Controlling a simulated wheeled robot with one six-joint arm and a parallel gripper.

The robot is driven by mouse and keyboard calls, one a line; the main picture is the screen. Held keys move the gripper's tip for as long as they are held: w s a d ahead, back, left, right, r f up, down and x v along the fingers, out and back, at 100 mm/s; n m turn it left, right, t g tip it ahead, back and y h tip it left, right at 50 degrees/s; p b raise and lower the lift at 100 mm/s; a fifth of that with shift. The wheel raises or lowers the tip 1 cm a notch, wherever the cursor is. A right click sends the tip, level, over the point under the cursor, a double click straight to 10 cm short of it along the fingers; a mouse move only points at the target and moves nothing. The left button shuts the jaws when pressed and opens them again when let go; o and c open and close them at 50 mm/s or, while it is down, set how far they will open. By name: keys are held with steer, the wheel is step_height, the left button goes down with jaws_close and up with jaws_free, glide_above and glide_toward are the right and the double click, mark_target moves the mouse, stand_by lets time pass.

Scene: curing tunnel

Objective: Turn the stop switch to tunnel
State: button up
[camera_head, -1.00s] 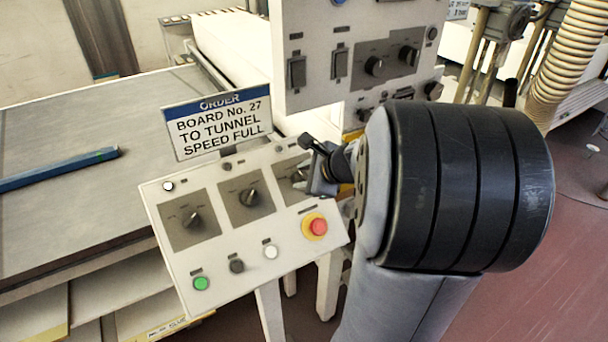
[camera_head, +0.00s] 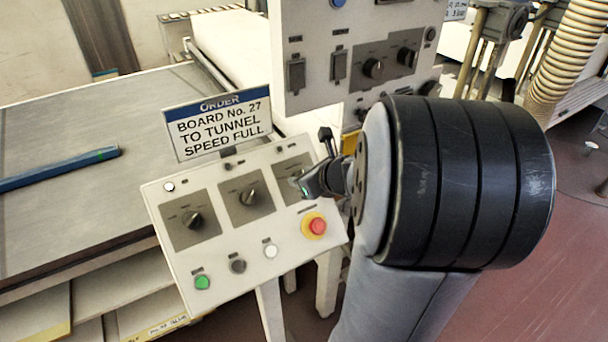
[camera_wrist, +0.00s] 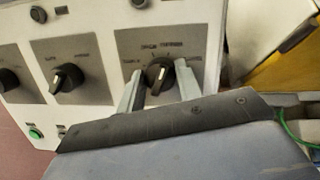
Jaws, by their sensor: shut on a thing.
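The stop switch is a black rotary knob (camera_wrist: 160,76) on a grey plate with blurred position labels, seen in the wrist view. A pale line shows on the knob, but I cannot tell which label it marks. My gripper (camera_wrist: 159,88) has one finger on each side of the knob and is shut on it. In the head view my gripper (camera_head: 318,168) is at the right-hand plate (camera_head: 290,168) of the sloped control panel (camera_head: 225,258) and hides most of that knob.
Two similar knobs, the middle one (camera_head: 249,197) and the left one (camera_head: 192,219), sit beside it. Below are a red emergency button (camera_head: 317,226) and white, dark and green (camera_head: 202,283) buttons. An order sign (camera_head: 218,125) stands behind the panel. A taller switch cabinet (camera_head: 300,35) rises behind.

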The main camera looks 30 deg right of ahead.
steer(key=shift+m, duration=0.3)
steer(key=o, duration=1)
steer(key=shift+c, duration=0.2)
steer(key=p+v, duration=0.1)
steer(key=v, duration=0.9)
steer(key=shift+s+r, duration=0.2)
steer(key=shift+s, duration=0.15)
steer(key=b+x, duration=0.1)
steer(key=x, duration=1)
steer(key=shift+r, duration=0.1)
